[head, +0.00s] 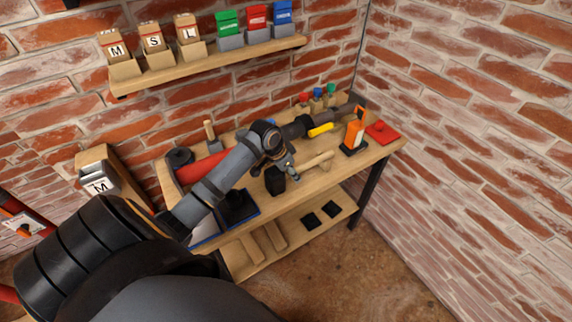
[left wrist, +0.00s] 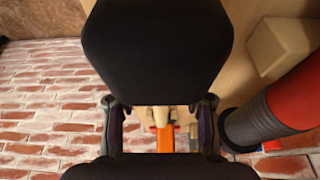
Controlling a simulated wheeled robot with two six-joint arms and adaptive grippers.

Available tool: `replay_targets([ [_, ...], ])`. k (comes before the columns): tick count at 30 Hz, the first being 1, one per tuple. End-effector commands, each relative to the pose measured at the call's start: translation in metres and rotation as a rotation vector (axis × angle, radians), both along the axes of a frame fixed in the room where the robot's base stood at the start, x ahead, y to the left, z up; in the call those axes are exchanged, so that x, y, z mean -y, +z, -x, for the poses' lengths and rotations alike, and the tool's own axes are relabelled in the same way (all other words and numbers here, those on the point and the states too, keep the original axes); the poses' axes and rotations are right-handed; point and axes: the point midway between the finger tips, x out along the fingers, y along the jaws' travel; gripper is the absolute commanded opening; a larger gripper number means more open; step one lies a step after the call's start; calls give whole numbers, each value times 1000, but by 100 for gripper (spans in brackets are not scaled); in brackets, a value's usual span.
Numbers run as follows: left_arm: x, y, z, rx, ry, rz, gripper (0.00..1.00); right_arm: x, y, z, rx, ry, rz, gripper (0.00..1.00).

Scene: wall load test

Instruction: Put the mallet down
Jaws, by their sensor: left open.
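The mallet has a black block head (head: 275,180) and a pale wooden handle (head: 316,162); in the head view it is at the workbench's front middle. My left gripper (head: 288,167) is right by it. In the left wrist view the black head (left wrist: 157,50) fills the top centre, and part of the handle shows below it. The open fingers of my left gripper (left wrist: 159,105) stand on either side of the handle. I cannot tell whether they touch it, or whether the mallet rests fully on the bench. My right gripper is not in view.
The wooden workbench (head: 375,153) stands against brick walls. An orange tool on a black base (head: 355,132) and a red piece (head: 382,132) are at its right end. A red cylinder (head: 192,171) lies at the left. A shelf of boxes (head: 215,60) hangs above.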

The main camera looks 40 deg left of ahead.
Motion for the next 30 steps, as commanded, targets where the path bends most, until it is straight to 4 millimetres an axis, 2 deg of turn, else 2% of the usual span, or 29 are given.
replay_targets([
  [1,-4,14,3,6,-5,-11,44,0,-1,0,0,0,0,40],
  [5,-12,43,13,6,-4,-13,44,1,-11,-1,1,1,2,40],
  [6,-14,55,17,5,-3,-13,44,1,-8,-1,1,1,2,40],
  [12,-17,83,28,3,-2,-8,44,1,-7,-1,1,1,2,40],
  [17,-17,91,31,1,-2,-4,44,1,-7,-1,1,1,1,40],
  [30,-17,91,31,2,-1,-3,44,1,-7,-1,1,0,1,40],
])
